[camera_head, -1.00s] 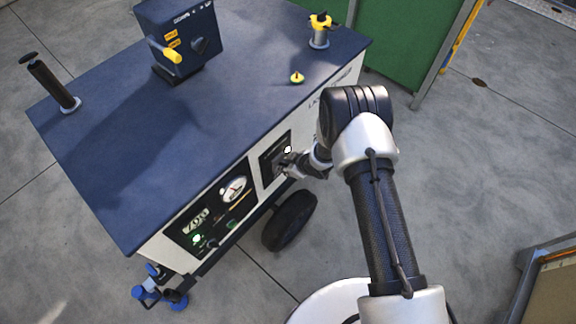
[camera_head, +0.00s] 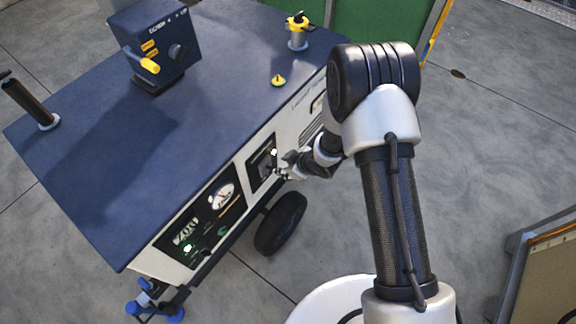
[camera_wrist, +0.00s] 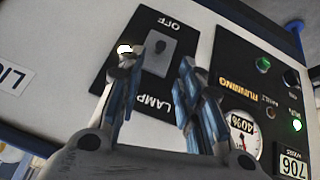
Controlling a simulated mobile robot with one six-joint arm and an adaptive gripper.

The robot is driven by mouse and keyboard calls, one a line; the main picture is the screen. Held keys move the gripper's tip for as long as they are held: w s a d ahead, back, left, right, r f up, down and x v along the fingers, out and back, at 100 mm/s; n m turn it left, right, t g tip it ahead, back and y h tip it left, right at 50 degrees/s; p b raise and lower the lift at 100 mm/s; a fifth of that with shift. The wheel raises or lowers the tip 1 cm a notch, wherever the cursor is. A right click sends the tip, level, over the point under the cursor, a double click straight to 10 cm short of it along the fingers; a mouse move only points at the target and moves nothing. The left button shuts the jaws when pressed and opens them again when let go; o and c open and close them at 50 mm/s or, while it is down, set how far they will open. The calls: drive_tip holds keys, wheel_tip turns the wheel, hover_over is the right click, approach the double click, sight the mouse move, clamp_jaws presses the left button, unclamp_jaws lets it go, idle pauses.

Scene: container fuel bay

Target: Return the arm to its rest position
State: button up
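My gripper (camera_head: 283,167) is just in front of the lamp switch panel (camera_head: 262,162) on the side of a blue-topped cart. In the wrist view my gripper (camera_wrist: 158,78) has its two fingers apart, with nothing held between them. The grey lamp switch (camera_wrist: 159,52) shows between and beyond the fingertips, between the words OFF and LAMP. A small white light (camera_wrist: 124,49) glows beside it. I cannot tell whether a fingertip touches the panel. My arm is bent, its large black elbow (camera_head: 373,80) raised to the right of the cart.
The cart's blue top (camera_head: 190,125) carries a box with a yellow handle (camera_head: 155,45), a yellow-capped post (camera_head: 298,30) and a small yellow knob (camera_head: 278,80). A black wheel (camera_head: 280,222) is below my gripper. A green panel (camera_head: 380,28) stands behind.

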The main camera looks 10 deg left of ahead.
drive_tip(key=shift+v, duration=0.9)
drive_tip(key=w+d+r+m+t+h, duration=0.1)
drive_tip(key=w+d+r+m+h, duration=0.15)
drive_tip(key=d+r, duration=0.35)
drive_tip(key=w+d+r+m+t+h, duration=0.1)
drive_tip(key=w+d+r, duration=0.25)
drive_tip(key=r, duration=0.55)
drive_tip(key=s+d+r+m+h, duration=0.2)
drive_tip(key=s+d+r+m, duration=0.2)
drive_tip(key=d+r, duration=0.6)
drive_tip(key=s+d+r+m+h, duration=0.1)
drive_tip(key=s+d+r+m, duration=0.5)
drive_tip(key=s+r, duration=0.5)
drive_tip(key=s+r+m+g, duration=0.1)
drive_tip(key=s, duration=1.4)
drive_tip(key=shift+d+m+y+b, duration=0.3)
drive_tip(key=shift+d+m+y, duration=0.05)
drive_tip(key=shift+d, duration=0.05)
drive_tip(key=shift+r, duration=0.1)
